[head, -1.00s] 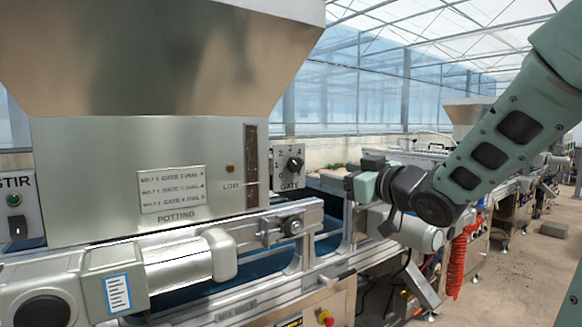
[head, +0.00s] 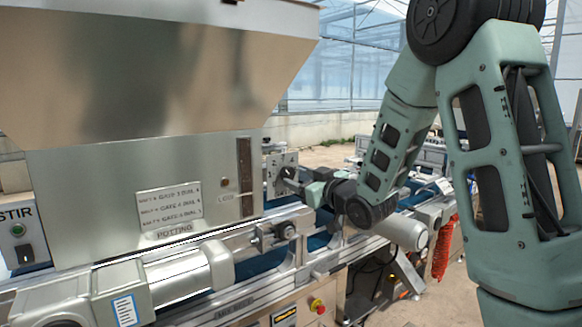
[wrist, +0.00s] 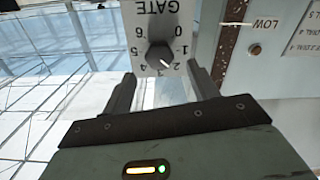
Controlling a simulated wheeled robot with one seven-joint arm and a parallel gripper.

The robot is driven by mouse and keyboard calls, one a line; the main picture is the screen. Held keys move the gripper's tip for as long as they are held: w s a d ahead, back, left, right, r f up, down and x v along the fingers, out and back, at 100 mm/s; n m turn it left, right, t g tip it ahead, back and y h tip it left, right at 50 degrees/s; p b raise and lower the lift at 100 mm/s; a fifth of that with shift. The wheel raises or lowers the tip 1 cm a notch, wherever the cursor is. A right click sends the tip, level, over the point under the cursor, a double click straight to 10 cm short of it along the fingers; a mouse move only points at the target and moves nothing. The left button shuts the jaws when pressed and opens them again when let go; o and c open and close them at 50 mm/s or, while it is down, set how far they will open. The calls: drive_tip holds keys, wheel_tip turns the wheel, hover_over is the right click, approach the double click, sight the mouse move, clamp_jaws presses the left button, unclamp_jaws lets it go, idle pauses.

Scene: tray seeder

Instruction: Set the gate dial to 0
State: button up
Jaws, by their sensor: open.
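The gate dial is a dark round knob (wrist: 160,56) on a light panel marked GATE, upside down in the wrist view. Its white pointer mark aims to the lower right there, near the 2 and 3; I cannot tell exactly which. The 0 is at the plate's upper right in that view. In the head view the dial panel (head: 272,181) is partly hidden by my gripper (head: 296,184). My gripper (wrist: 162,84) is open, one finger on each side below the knob in the wrist view. The knob shows clear of both fingers.
The hopper's metal front (head: 100,195) stands left of the dial, with a label card (head: 169,205) and a LOW window (head: 245,175). A STIR panel (head: 18,235) is at the far left. A conveyor rail (head: 285,222) runs below the dial.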

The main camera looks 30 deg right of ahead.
sight(290, 174)
drive_tip(key=shift+w+p, duration=0.5)
drive_tip(key=shift+w, duration=2.2)
drive_tip(key=shift+a, duration=0.1)
drive_tip(key=c, duration=1)
